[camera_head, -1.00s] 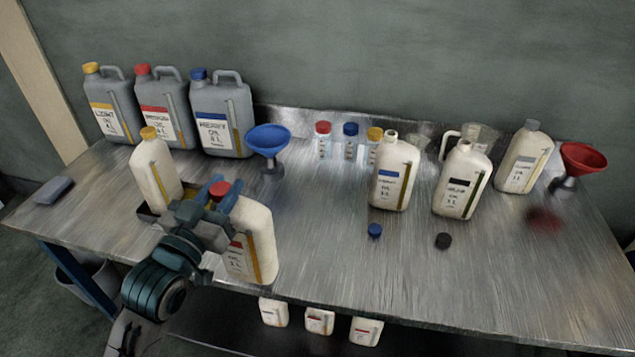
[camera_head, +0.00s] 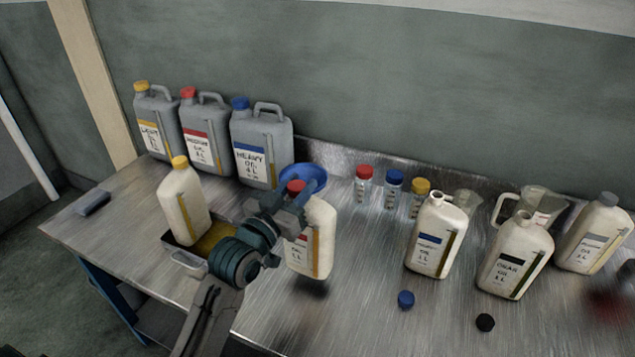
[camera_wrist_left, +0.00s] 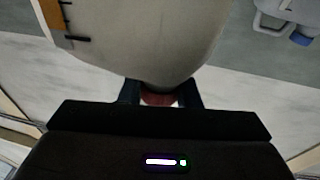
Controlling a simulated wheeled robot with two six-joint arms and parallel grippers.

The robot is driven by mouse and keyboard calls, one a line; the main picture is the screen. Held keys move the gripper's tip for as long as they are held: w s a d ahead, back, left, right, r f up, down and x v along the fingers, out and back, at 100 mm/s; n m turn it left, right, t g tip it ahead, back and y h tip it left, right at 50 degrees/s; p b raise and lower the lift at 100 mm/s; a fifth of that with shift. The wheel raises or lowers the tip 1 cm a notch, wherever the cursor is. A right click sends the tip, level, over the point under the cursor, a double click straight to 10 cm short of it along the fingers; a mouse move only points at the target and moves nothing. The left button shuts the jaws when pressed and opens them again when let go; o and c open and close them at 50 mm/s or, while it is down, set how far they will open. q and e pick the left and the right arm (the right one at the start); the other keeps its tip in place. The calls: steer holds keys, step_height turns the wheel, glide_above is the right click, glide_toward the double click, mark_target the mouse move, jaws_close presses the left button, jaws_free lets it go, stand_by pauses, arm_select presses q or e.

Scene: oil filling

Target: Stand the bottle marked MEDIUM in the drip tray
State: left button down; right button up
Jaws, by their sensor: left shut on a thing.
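My left gripper (camera_head: 290,212) is shut on the red cap of a white bottle with a red-striped label (camera_head: 318,240). The label is partly hidden and its word cannot be read. The bottle hangs upright just above the table, with a dark shadow below it. In the left wrist view the bottle body (camera_wrist_left: 140,35) fills the top, and its red cap (camera_wrist_left: 158,98) is between the fingers. The drip tray (camera_head: 185,262), with yellowish oil inside, lies left of the held bottle, partly behind my arm. A yellow-capped white bottle (camera_head: 183,205) stands at the tray's left part. My right gripper is not in view.
A blue funnel (camera_head: 303,178) stands close behind the held bottle. Several grey jugs (camera_head: 262,150) line the back left. White bottles (camera_head: 436,235) stand to the right, with loose blue (camera_head: 406,299) and black caps (camera_head: 485,322) before them. A dark block (camera_head: 93,203) lies at far left.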

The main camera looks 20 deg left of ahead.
arm_select(q)
steer(key=w+f+p, duration=0.1)
steer(key=w+f, duration=0.3)
steer(key=w, duration=0.4)
steer(key=shift+d, duration=0.25)
steer(key=shift+w, duration=0.1)
steer(key=c, duration=1.1)
jaws_free()
steer(key=shift+f, duration=0.1)
steer(key=shift+o, duration=0.2)
